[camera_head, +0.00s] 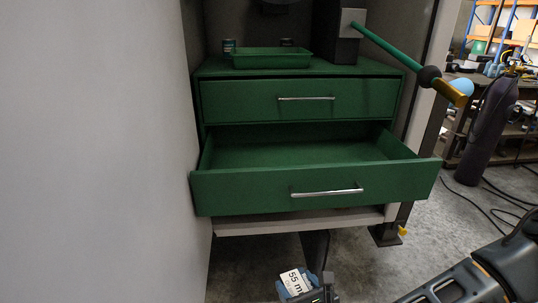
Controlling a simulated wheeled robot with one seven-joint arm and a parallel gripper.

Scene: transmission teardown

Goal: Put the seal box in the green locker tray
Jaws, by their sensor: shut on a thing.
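The seal box (293,281), a small blue box with a white label reading "55 m", shows at the bottom edge of the view. My gripper (318,289) is at its right side and is shut on it, holding it low in front of the cabinet, below the open drawer. The box looks tilted, and its lower part is cut off by the picture edge. The green tray (271,63) is a shallow rectangular tray on top of the green cabinet. My gripper is well below it and apart from it. The tray's inside looks empty.
The cabinet's lower drawer (255,192) is pulled out and looks empty; the upper drawer (251,103) is shut. A green lever (390,47) with a yellow end juts out at upper right. Small cans (229,45) stand behind the tray. A grey wall (95,150) fills the left.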

